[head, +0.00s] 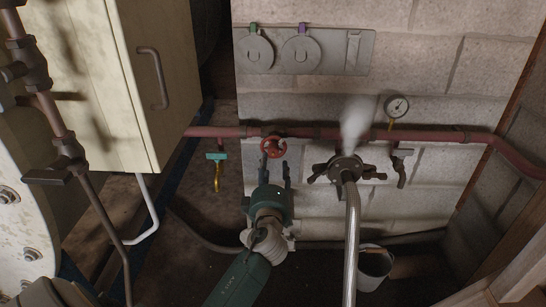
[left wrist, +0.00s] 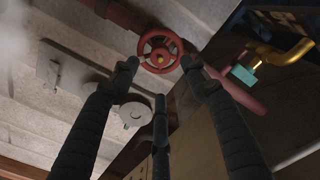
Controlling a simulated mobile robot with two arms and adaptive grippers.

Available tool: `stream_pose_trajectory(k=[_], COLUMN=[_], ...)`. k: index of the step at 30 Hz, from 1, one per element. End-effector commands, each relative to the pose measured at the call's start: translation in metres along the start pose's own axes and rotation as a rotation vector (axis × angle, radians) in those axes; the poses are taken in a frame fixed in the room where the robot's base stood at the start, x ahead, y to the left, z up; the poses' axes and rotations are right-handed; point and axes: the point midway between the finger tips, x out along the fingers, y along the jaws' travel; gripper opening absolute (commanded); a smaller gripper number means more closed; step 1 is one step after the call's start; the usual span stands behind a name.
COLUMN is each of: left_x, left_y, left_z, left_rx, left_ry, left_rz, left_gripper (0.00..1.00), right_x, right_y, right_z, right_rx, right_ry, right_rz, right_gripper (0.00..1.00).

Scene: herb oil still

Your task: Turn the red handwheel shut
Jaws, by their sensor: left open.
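The red handwheel (head: 273,147) sits on the red pipe along the block wall, left of centre in the head view. In the left wrist view the handwheel (left wrist: 160,50) shows as a spoked ring at the upper middle. My left gripper (head: 274,166) is open just in front of and below the wheel. In the left wrist view two fingertips of the gripper (left wrist: 160,66) lie near the left and right lower sides of the wheel, and a third finger is below. I cannot tell if they touch the rim. My right gripper is not in view.
White steam (head: 355,118) rises by a flanged fitting (head: 345,165) with a braided hose (head: 352,235). A gauge (head: 397,106) is on the pipe (head: 340,133) at right. A teal-handled valve (head: 216,157) hangs left of the wheel. A cream cabinet (head: 125,75) stands left; a bucket (head: 374,265) stands below.

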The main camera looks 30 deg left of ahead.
Motion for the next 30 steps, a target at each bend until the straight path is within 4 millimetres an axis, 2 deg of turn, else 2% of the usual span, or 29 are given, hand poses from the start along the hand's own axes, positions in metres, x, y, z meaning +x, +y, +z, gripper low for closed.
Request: stream_pose_trajectory(k=[3,9,15,23,30], left_x=[0.025,0.056,0.069,0.07,0.07], left_y=[0.001,0.001,-0.001,-0.001,-0.001], left_z=[-0.001,0.0,0.001,0.001,0.001], left_rx=[0.004,0.004,0.002,0.002,0.002], left_ry=[0.001,-0.001,-0.002,-0.002,-0.002], left_rz=[0.001,0.001,-0.001,-0.001,-0.001], left_gripper=[0.46,0.46,0.46,0.46,0.01], right_x=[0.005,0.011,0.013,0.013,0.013], right_y=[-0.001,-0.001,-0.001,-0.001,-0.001], right_z=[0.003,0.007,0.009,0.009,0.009], right_rx=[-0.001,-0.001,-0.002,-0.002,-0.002], right_ry=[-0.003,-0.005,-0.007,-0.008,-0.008], right_rz=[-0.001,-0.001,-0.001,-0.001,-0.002], right_gripper=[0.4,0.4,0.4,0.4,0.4])
